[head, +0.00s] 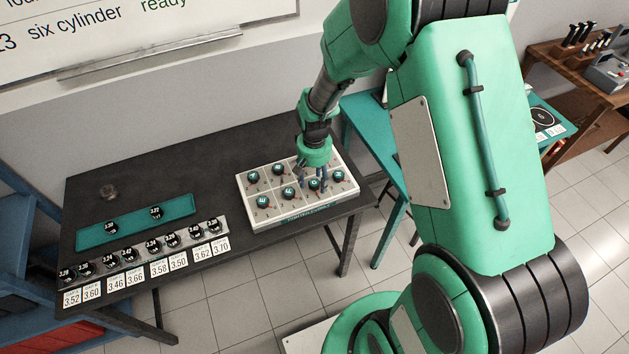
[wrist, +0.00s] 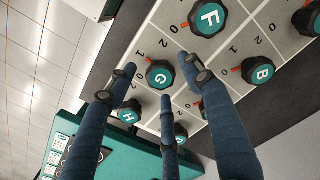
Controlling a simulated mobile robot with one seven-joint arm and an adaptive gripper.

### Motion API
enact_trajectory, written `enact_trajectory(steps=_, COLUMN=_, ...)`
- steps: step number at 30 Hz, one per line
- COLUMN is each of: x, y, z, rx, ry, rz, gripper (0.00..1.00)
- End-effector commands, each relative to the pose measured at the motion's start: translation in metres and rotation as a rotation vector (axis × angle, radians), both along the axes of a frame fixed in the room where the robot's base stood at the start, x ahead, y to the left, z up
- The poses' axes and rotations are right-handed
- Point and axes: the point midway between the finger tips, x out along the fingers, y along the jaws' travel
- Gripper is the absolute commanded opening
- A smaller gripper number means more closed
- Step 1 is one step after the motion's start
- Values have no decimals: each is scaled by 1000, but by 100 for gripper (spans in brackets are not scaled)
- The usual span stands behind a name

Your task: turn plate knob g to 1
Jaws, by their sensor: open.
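Knob G (wrist: 160,74) is a black knob with a teal cap on a pale plate (wrist: 148,25). In the wrist view a red mark shows at its upper left, near a printed 1; the exact setting is hard to tell. My gripper (wrist: 157,80) is open, its dark blue fingers spread around knob G, with tips close to its sides; contact cannot be told. In the head view the gripper (head: 313,172) is over the right part of the plate (head: 244,198), and knob G (head: 314,185) shows below it.
Knobs F (wrist: 208,17), B (wrist: 257,70) and H (wrist: 129,113) stand close around the fingers. A teal table (head: 362,122) stands behind at right.

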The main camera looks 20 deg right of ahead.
Motion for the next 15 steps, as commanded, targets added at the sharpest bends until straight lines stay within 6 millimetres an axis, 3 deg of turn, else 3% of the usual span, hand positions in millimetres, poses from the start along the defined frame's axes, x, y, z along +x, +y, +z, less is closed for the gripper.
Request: enact_trajectory(steps=15, x=0, y=0, z=74, rx=0, ry=-2, rz=0, gripper=51)
